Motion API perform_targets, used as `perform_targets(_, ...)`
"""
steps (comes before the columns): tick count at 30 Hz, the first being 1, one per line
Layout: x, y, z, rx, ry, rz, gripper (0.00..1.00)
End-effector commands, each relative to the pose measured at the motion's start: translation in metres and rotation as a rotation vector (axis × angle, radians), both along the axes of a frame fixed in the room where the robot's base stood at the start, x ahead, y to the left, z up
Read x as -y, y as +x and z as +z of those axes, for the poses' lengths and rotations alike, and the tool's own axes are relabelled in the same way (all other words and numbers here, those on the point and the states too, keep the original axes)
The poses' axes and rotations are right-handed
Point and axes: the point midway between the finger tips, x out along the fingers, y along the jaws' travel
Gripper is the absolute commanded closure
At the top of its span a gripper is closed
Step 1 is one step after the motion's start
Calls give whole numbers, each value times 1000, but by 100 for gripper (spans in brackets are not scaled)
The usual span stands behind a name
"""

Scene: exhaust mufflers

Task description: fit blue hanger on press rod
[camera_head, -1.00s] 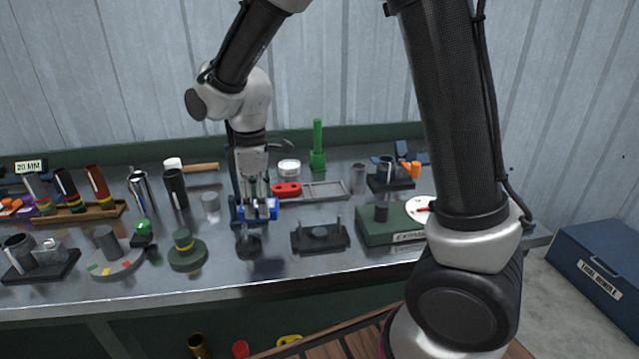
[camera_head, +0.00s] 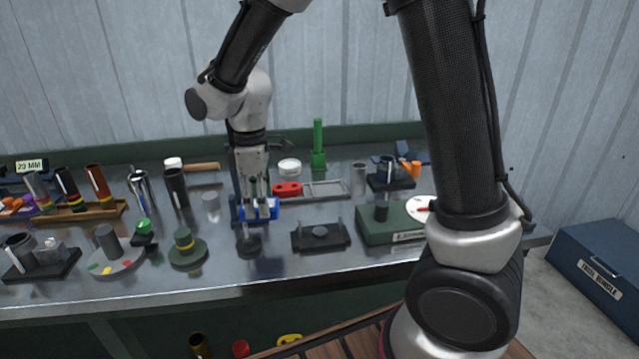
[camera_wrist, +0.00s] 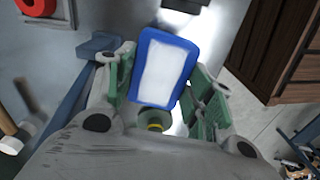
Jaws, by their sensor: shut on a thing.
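The blue hanger (camera_head: 273,207) is between the fingers of my gripper (camera_head: 257,210), over the middle of the bench. In the wrist view the hanger (camera_wrist: 166,35) is a rounded blue rectangle with a pale centre. My gripper, also in the wrist view (camera_wrist: 165,92), is shut on it with green-padded fingers at both sides. A dark blue upright stand (camera_head: 234,209) is close to the left of the hanger; its blue bar (camera_wrist: 68,108) also shows in the wrist view. I cannot tell which part is the press rod, or whether the hanger touches it.
A round black base (camera_head: 249,246) stands in front of the hanger, with a green knobbed disc (camera_head: 187,251) to its left. A black fixture (camera_head: 320,236) and a green box (camera_head: 393,225) are on the right. A red part (camera_head: 287,189) lies behind. The front bench strip is clear.

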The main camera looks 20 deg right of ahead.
Motion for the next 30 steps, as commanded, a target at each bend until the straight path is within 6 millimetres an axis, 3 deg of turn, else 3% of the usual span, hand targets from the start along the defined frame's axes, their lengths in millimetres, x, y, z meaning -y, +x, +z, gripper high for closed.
perform_targets(1,-10,8,3,18,4,20,68)
perform_targets(17,-11,8,2,18,4,20,68)
perform_targets(30,-23,7,-2,18,4,20,68)
